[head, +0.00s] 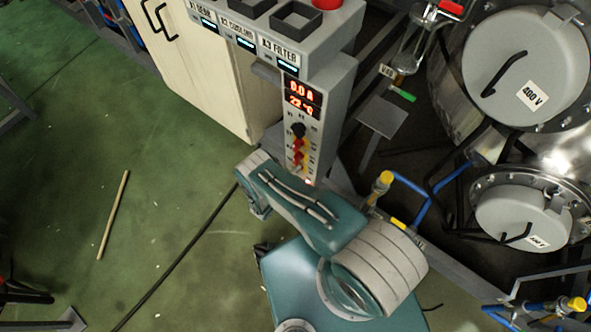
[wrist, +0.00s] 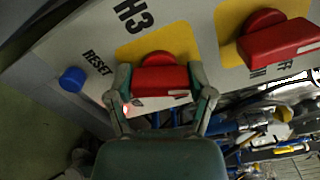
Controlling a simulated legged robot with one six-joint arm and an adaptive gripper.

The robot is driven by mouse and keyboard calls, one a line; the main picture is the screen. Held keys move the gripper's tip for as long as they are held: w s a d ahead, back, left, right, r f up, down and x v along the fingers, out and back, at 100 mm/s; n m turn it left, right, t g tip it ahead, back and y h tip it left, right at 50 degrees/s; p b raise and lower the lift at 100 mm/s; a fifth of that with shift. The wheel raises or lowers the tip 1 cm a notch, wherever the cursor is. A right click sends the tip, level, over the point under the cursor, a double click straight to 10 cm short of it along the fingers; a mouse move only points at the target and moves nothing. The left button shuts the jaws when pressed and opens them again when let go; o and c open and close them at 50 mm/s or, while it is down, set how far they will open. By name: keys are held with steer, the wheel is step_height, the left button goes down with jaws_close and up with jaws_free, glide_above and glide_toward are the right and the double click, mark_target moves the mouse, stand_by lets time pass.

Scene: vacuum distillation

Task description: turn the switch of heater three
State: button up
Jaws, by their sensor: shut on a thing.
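The switch of heater three is a red knob (wrist: 162,80) on a yellow patch beside the label H3 in the wrist view. My gripper (wrist: 160,88) has one finger on each side of this red knob and is shut on it. A second red switch (wrist: 278,42) sits on its own yellow patch to the right, apart from my gripper. In the head view the grey control panel (head: 317,124) stands upright with red displays and a column of switches. My arm reaches to its lower end, and the gripper is hidden there.
A blue RESET button (wrist: 72,79) lies left of the H3 switch in the wrist view. A cream cabinet (head: 190,60) stands behind the panel. Steel vessels (head: 525,70) and blue pipes crowd the right. Green floor (head: 60,170) is mostly open at left, with a wooden stick (head: 113,215).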

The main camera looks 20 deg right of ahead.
steer(key=n, duration=0.4)
steer(key=shift+w+a+f, duration=0.1)
steer(key=shift+w+a, duration=0.05)
steer(key=shift+w, duration=0.05)
steer(key=shift+s+f+n, duration=0.1)
steer(key=shift+s+n, duration=0.05)
steer(key=shift+n, duration=0.15)
steer(key=o, duration=1.1)
steer(key=v, duration=1.2)
